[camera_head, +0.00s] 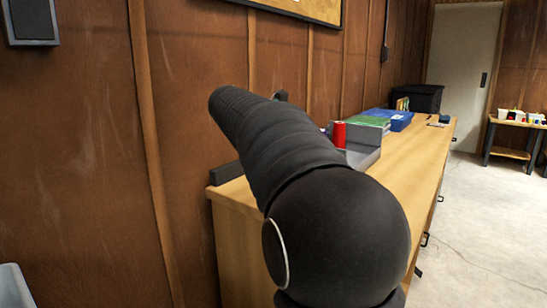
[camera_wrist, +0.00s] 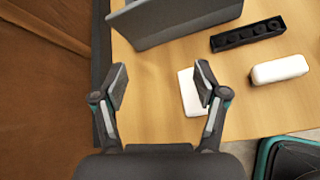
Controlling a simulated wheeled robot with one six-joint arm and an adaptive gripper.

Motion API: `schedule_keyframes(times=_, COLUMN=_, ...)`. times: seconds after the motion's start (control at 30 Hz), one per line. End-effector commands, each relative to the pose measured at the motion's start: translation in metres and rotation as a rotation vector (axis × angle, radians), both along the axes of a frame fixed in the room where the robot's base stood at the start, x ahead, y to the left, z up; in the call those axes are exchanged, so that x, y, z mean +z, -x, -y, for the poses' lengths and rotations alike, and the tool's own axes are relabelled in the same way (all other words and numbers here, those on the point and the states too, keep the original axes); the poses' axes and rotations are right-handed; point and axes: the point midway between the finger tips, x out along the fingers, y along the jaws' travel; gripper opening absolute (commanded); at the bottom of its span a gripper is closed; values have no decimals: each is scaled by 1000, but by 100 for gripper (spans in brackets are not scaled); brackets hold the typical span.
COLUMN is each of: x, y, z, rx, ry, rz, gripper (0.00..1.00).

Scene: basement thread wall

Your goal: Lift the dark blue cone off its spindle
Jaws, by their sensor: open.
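I cannot make out the dark blue cone or its spindle for certain in either view. In the head view a red cone (camera_head: 339,135) stands upright at a grey holder (camera_head: 365,158) on the bench, with a sliver of blue-purple just left of it, mostly hidden by my arm. In the wrist view my gripper (camera_wrist: 162,84) is open and empty above the bench top (camera_wrist: 152,62). A flat white item (camera_wrist: 190,94) lies below, partly behind the right finger.
In the wrist view, a grey panel (camera_wrist: 185,18) rises ahead of the fingers; a black holed rack (camera_wrist: 248,33) and a white block (camera_wrist: 280,68) lie to the right. In the head view, a blue bin (camera_head: 400,122) and black crate (camera_head: 425,97) stand farther along. Open floor (camera_head: 485,210) lies right.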

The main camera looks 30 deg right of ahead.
Motion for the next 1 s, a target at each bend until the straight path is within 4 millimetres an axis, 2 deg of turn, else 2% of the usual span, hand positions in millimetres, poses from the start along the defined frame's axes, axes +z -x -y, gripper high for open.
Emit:
schedule_keyframes(times=0.03, x=3, y=-14, z=13, rx=20, ry=63, rz=-54, gripper=72)
schedule_keyframes(times=0.1, x=9, y=-28, z=29, rx=47, ry=148, rz=-127, gripper=72)
schedule_keyframes(times=0.23, x=18, y=-46, z=49, rx=81, ry=261, rz=-236, gripper=72)
schedule_keyframes(times=0.47, x=22, y=-58, z=67, rx=99, ry=339, rz=-316, gripper=72)
schedule_keyframes(times=0.8, x=0, y=-76, z=117, rx=98, ry=339, rz=-319, gripper=72)
schedule_keyframes(times=1.0, x=-7, y=-84, z=134, rx=101, ry=338, rz=-316, gripper=72)
